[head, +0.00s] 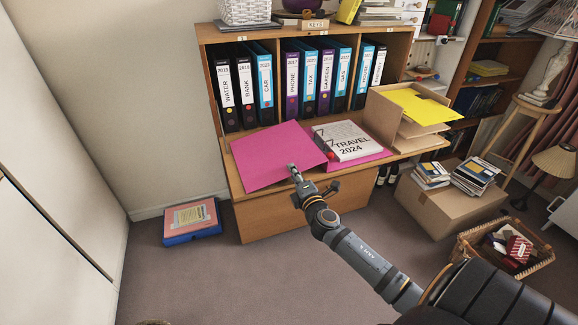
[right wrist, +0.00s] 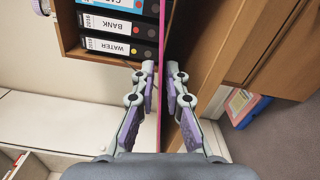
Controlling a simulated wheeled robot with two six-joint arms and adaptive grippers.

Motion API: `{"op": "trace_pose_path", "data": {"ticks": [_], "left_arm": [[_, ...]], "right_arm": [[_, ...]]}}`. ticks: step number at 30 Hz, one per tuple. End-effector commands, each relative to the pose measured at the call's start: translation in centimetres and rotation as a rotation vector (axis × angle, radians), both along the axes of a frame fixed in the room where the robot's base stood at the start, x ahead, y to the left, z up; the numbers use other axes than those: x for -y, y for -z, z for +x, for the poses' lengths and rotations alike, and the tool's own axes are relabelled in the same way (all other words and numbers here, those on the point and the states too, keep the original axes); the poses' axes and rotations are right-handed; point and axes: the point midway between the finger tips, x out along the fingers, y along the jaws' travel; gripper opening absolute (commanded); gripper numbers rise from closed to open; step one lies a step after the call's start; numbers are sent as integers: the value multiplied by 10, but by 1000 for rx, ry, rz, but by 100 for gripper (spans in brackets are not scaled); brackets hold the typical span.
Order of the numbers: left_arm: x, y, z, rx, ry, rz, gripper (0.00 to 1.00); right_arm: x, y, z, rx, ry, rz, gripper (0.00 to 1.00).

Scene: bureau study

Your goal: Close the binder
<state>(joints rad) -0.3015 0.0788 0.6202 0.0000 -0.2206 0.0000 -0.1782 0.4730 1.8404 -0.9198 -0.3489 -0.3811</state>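The pink binder lies open on the bureau's desk surface. Its front cover (head: 275,158) is swung out to the left and overhangs the desk's front edge. White pages marked TRAVEL 2024 (head: 348,141) lie on the right half, beside the ring mechanism. My right gripper (head: 294,171) is at the cover's near edge, towards its right. In the right wrist view the cover (right wrist: 163,95) shows edge-on between the fingers of my right gripper (right wrist: 159,68). The fingers stand apart, with a gap on the left side of the cover. My left gripper is not in view.
Upright binders (head: 265,85) fill the shelf behind the desk. A letter tray (head: 395,125) with yellow paper stands right of the open binder. A cardboard box (head: 430,203) and a basket (head: 535,266) sit at the right on the floor. A blue-edged box (head: 191,220) lies at the left.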

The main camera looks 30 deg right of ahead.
Motion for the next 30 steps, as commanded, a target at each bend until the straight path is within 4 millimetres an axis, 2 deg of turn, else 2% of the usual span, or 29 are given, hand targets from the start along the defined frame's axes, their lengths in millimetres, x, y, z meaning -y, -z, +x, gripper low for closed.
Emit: {"op": "trace_pose_path", "data": {"ticks": [3,8,15,19,30], "left_arm": [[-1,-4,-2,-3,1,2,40],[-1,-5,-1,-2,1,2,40],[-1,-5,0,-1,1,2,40],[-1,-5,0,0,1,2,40],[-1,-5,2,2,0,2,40]], "right_arm": [[4,-2,19,2,2,1,12],[6,0,30,0,0,1,12],[7,1,31,0,-1,1,12],[7,1,31,0,-1,0,0],[7,1,31,-1,-1,0,0]]}}
